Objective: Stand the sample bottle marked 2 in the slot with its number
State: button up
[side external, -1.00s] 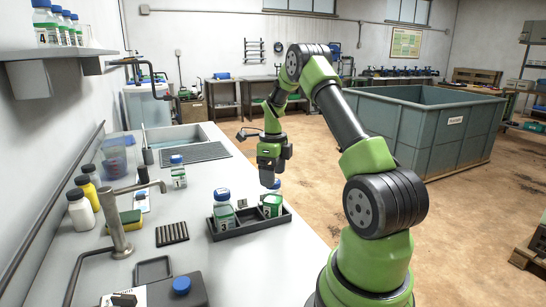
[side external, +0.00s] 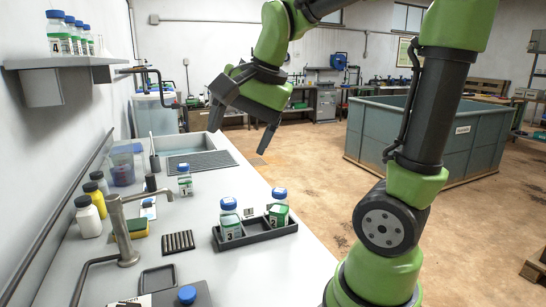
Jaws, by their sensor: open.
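The bottle marked 3 (side external: 231,222) stands in the rack's left end. Between them is an empty stretch of rack with a small pale tag (side external: 249,212) behind it, too small to read surely. My gripper (side external: 240,130) is open and empty, above and beyond the rack, touching no bottle.
A metal tap (side external: 122,225), sponge (side external: 137,229), black ridged pad (side external: 178,241) and capped bottles (side external: 88,216) occupy the counter's left side. A sink (side external: 190,164) lies at the back. A wall shelf (side external: 75,62) holds more bottles.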

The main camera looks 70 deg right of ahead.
jog(key=s+a+n+t+y, duration=0.2)
jog(key=s+a+n, duration=0.5)
jog(key=n, duration=0.4)
jog(key=shift+s+a+f, duration=0.4)
jog(key=shift+s, duration=0.35)
jog(key=shift+c, duration=0.4)
dwell(0.5)
jog(key=shift+w, duration=0.1)
